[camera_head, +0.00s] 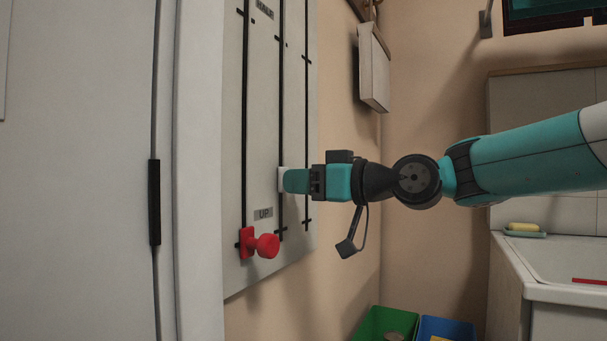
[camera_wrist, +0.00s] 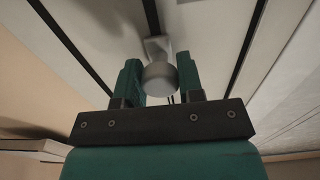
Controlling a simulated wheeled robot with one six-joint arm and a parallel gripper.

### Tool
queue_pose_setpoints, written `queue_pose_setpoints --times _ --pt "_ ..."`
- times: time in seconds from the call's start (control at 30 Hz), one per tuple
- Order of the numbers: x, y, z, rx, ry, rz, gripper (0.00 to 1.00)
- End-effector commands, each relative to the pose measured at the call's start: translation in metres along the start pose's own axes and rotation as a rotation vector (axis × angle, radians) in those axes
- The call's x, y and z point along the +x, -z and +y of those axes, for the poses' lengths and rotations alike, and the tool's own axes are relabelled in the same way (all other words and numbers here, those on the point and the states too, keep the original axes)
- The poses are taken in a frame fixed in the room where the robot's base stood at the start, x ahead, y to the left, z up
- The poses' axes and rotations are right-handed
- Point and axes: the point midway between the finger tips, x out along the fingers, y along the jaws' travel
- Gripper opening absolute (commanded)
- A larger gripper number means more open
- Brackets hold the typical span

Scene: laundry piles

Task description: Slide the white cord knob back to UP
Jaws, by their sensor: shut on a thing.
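The white cord knob (camera_wrist: 159,80) sits between the two fingers of my gripper (camera_wrist: 160,75) in the wrist view, on a dark vertical track of the panel. In the head view my gripper (camera_head: 295,181) reaches the middle track from the right, and the white base (camera_head: 282,179) of the knob shows at its fingertips. The fingers hide the rest of the knob. The gripper is shut on the knob. It is above the UP label (camera_head: 263,213) in the picture, and well below the HALF label (camera_head: 264,10).
A red knob (camera_head: 264,244) sits at the bottom of the left track, below UP. The grey panel (camera_head: 262,120) has several tracks. Green (camera_head: 377,326) and blue (camera_head: 443,328) bins stand on the floor. A sink counter (camera_head: 560,262) is at the right.

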Motion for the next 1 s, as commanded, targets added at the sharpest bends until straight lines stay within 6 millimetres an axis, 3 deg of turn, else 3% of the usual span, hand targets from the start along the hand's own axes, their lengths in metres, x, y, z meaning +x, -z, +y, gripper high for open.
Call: queue_pose_setpoints --times 0.03,0.3,0.53,0.93,0.97,1.0 --pt "0.001 -0.032 -0.002 0.007 0.007 -0.011 0.00" --pt "0.001 -0.079 -0.002 0.006 0.007 -0.010 0.00" --pt "0.002 -0.093 -0.002 0.005 0.007 -0.008 0.00" --pt "0.002 -0.092 -0.002 0.003 0.006 -0.005 0.00" --pt "0.002 -0.092 -0.002 0.003 0.006 -0.005 0.37" --pt "0.002 -0.092 -0.002 0.003 0.006 -0.004 0.46"
